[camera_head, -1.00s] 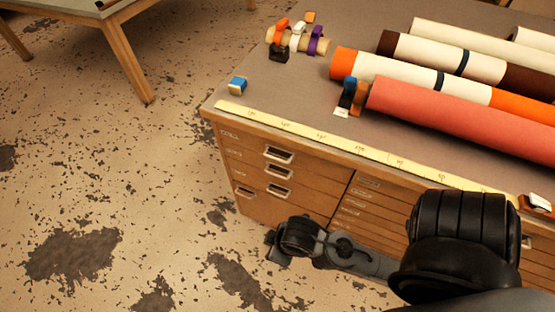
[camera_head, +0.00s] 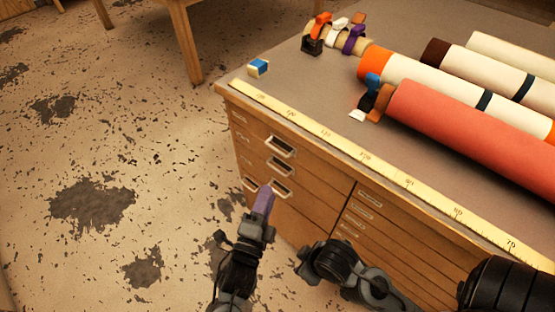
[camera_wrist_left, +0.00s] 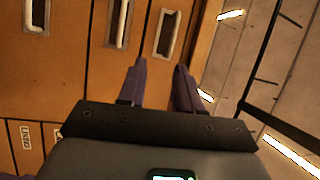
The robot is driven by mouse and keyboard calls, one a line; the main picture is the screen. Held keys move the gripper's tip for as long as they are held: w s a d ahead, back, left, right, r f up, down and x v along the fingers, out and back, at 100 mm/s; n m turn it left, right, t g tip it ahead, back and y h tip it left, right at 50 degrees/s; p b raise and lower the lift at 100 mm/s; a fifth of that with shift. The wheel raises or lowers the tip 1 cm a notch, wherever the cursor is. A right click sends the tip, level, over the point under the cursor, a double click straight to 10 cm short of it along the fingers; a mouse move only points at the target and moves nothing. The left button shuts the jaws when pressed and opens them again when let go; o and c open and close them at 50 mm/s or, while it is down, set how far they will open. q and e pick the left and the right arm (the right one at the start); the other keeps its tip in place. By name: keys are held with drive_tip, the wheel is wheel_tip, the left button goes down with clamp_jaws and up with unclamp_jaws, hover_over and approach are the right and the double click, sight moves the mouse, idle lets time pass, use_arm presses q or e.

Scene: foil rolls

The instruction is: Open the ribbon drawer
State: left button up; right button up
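The wooden cabinet (camera_head: 310,205) has a left bank of drawers with metal pull handles. An upper handle (camera_head: 280,146), a middle handle (camera_head: 279,167) and a lower handle (camera_head: 281,188) show, and the drawer fronts look flush. I cannot read which drawer is the ribbon one. My left gripper (camera_head: 264,198) is in front of the lower handle. In the left wrist view, its two purple fingers (camera_wrist_left: 162,76) are apart with nothing between them. One handle (camera_wrist_left: 168,32) lies just beyond the fingertips, and another (camera_wrist_left: 119,22) is left of it. My right gripper is not in view.
On the cabinet top lie a yellow measuring strip (camera_head: 370,160), a coral roll (camera_head: 460,135), other rolls, small ribbon spools (camera_head: 335,38) and a blue-and-cream block (camera_head: 258,67). Another table (camera_head: 185,40) stands at the back. The floor left of the cabinet is clear.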

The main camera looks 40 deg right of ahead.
use_arm(q)
drive_tip(key=w+a+r+b+x, duration=0.1)
drive_tip(key=b+x, duration=0.3)
drive_tip(key=x, duration=0.7)
drive_tip(key=shift+w+d+r+m, duration=0.2)
drive_tip(key=shift+d+r+m, duration=0.1)
drive_tip(key=shift+r, duration=0.25)
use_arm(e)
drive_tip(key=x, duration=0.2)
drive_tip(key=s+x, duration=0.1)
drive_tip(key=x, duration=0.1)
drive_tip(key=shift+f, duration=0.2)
use_arm(q)
clamp_jaws()
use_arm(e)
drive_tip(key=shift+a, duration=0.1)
